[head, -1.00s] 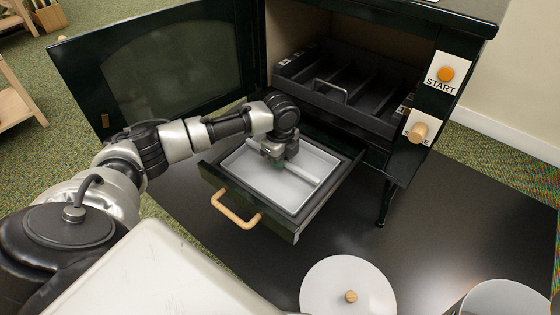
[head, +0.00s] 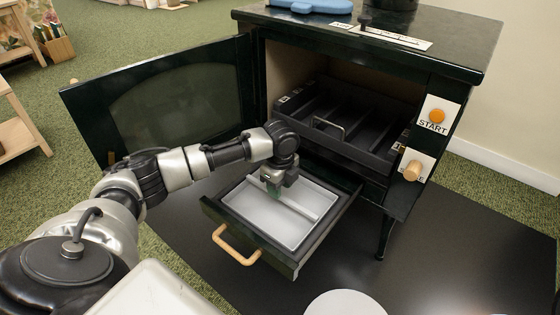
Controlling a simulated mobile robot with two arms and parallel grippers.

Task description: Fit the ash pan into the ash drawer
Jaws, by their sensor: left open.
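The ash pan (head: 264,216) is a pale grey shallow tray with a raised bar across it. It lies inside the ash drawer (head: 283,262), a dark green drawer with a wooden handle, pulled out from the bottom of the stove. The pan looks level within the drawer walls; its far left part is hidden by my gripper. My left gripper (head: 273,190) is open, pointing down just above the pan's bar near the far side. A gap between fingers and bar is hard to judge. My right gripper is not in view.
The stove door (head: 165,100) hangs open on the left, behind my left arm. A dark grate tray (head: 345,135) with a metal handle sits above the drawer. START button (head: 437,116) and wooden knob (head: 412,171) are on the stove's right front. A white round lid (head: 345,304) is at the bottom edge.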

